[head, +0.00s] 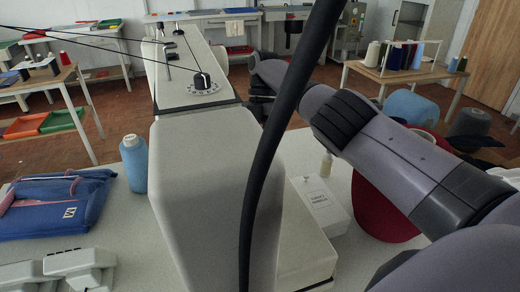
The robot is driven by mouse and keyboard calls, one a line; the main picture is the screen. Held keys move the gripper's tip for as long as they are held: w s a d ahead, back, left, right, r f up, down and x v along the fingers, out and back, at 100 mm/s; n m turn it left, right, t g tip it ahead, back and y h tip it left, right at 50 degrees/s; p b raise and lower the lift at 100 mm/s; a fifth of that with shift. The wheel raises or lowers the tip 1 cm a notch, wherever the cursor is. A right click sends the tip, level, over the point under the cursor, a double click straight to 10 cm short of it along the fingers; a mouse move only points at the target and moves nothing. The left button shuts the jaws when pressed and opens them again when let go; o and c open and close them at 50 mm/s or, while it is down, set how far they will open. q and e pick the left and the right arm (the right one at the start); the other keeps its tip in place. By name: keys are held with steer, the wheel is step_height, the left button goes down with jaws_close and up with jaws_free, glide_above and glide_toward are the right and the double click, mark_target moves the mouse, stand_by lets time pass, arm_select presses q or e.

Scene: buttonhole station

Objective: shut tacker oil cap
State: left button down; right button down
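I cannot make out an oil cap on the faces that show. My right arm comes in from the right and reaches to the machine's far right side. Dark parts at its end, probably my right gripper (262,95), are partly hidden by the black cable and the machine. Its fingers do not show clearly, nor whether it touches anything. My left gripper is not in view.
A thick black cable (275,140) runs down in front of the machine. A blue bottle (134,163) and blue bag (58,208) are on the left. A white box (318,205) and red container (376,208) are on the right. Grey blocks (80,268) sit at front left.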

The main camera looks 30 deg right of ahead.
stand_by(0.3)
steer(key=c, duration=1.4)
jaws_free()
steer(key=shift+w+d+r+p, duration=0.1)
steer(key=shift+d+r+p, duration=0.1)
steer(key=shift+p, duration=0.7)
steer(key=t+p, duration=0.1)
steer(key=p, duration=0.1)
steer(key=shift+r+p, duration=0.1)
steer(key=shift+p, duration=0.2)
steer(key=shift+s+a+h+p, duration=0.1)
steer(key=shift+s+h+p, duration=0.2)
steer(key=shift+p, duration=0.65)
steer(key=shift+s+a+t+p, duration=0.15)
steer(key=shift+t+p, duration=0.25)
steer(key=shift+t, duration=0.2)
steer(key=shift+s, duration=0.1)
